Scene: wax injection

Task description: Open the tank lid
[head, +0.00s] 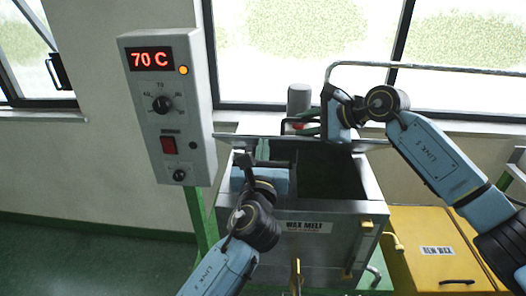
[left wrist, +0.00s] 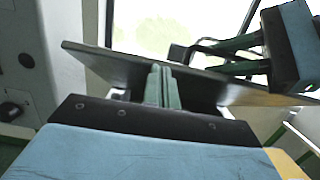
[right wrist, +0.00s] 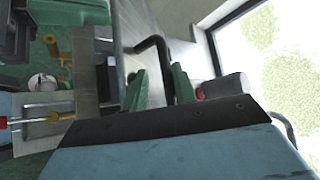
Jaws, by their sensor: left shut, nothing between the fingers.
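The wax melt tank (head: 344,215) stands in the middle of the head view, its dark interior showing. Its grey lid (head: 228,139) is raised at the back, seen nearly edge-on. In the left wrist view the lid (left wrist: 95,57) spans behind my left gripper (left wrist: 160,86), whose green fingers are together and empty, close to the plate; contact is unclear. In the head view my left gripper (head: 264,156) is over the tank's left part. My right gripper (right wrist: 158,88) has its fingers apart around the lid's black handle (right wrist: 153,44); it also shows behind the lid in the head view (head: 310,128).
A control box (head: 170,105) reading 70 C is on the left, on a green post. A yellow wax bin (head: 420,225) stands right of the tank. A grey cylinder (head: 299,97) with red stands behind the lid. Windows line the back wall.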

